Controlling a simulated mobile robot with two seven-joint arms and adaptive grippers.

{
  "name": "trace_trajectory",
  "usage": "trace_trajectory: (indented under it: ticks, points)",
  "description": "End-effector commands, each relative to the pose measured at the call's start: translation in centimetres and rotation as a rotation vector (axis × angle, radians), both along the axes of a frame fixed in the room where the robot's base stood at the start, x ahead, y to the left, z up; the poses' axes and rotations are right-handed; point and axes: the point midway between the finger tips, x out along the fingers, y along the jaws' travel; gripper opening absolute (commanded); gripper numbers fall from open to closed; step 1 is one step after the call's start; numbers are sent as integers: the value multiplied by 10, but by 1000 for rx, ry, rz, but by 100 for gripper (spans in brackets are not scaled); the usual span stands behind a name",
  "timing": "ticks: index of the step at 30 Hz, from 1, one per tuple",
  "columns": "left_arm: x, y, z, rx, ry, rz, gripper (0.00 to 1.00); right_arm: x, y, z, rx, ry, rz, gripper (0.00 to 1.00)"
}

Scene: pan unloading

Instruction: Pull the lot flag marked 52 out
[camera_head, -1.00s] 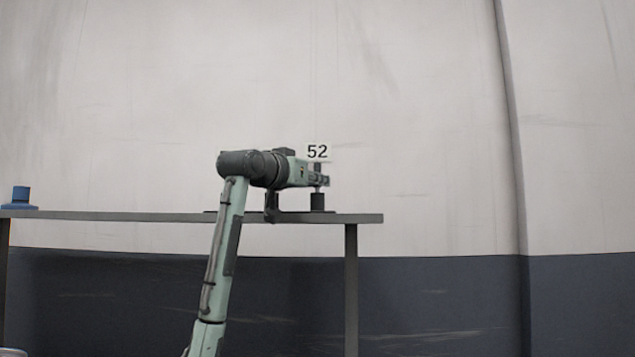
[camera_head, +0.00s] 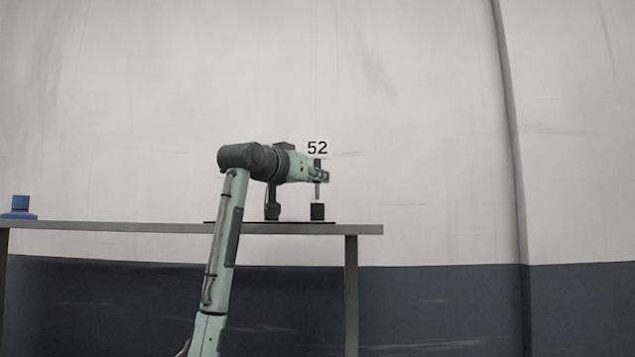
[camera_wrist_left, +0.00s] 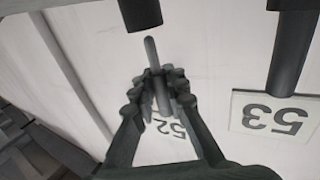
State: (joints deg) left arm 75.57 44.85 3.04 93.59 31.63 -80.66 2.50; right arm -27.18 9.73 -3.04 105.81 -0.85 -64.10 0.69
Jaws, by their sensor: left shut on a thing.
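The flag marked 52 (camera_head: 317,148) is a white plate with black digits on a thin grey pin. My left gripper (camera_head: 318,174) is shut on its pin below the plate. The pin's lower end is above a dark socket (camera_head: 317,212), with a small gap between them. The left wrist view, which is upside down, shows the bare pin tip (camera_wrist_left: 149,42) apart from the socket (camera_wrist_left: 140,12). There the fingers (camera_wrist_left: 158,88) close around the pin and partly hide the plate. My right gripper is not in view.
A flag marked 53 (camera_wrist_left: 275,115) stands in a neighbouring dark socket (camera_wrist_left: 290,55); my wrist hides its plate in the head view. The sockets stand on a grey table (camera_head: 130,227). A blue object (camera_head: 20,205) is at its left end. Space above and to the right is clear.

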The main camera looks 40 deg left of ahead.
Motion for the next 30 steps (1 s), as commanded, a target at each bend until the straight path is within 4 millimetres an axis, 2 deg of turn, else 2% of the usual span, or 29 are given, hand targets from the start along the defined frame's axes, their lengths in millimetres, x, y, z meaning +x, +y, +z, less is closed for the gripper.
trace_trajectory:
  ticks: [15, 30]
  points:
    - [0, 0, 20, 0, -1, -1, 0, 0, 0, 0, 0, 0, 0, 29]
    - [0, 0, 21, 0, 0, -1, 0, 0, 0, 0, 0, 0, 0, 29]
